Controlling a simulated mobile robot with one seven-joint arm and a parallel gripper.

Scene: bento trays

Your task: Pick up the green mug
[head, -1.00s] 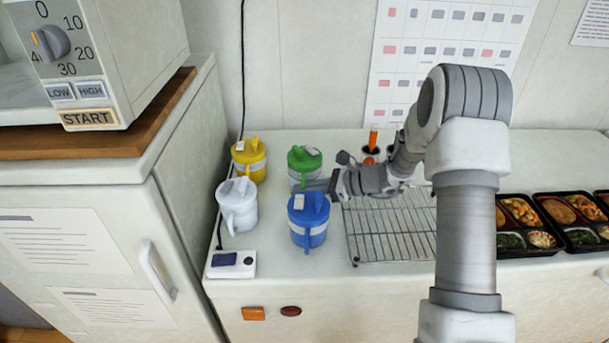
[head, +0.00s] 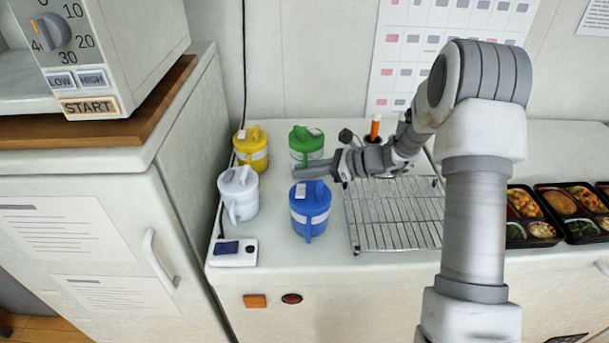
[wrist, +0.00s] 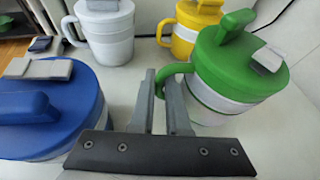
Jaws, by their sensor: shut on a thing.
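The green mug (head: 307,141) has a green lid, a pale body band and a green handle. It stands at the back of the counter, right of the yellow mug (head: 251,151) and behind the blue mug (head: 310,214). In the wrist view the green mug (wrist: 240,70) is at the upper right, its handle pointing toward my gripper. My gripper (wrist: 163,85) is shut on that handle, one finger on each side. In the head view my gripper (head: 300,173) is just in front of the green mug and hides its lower part. I cannot tell whether its base touches the counter.
The blue mug (wrist: 45,105) is close to the left of my gripper. A white mug (head: 238,196) stands left. A wire rack (head: 396,240) lies right, near filled bento trays (head: 515,243).

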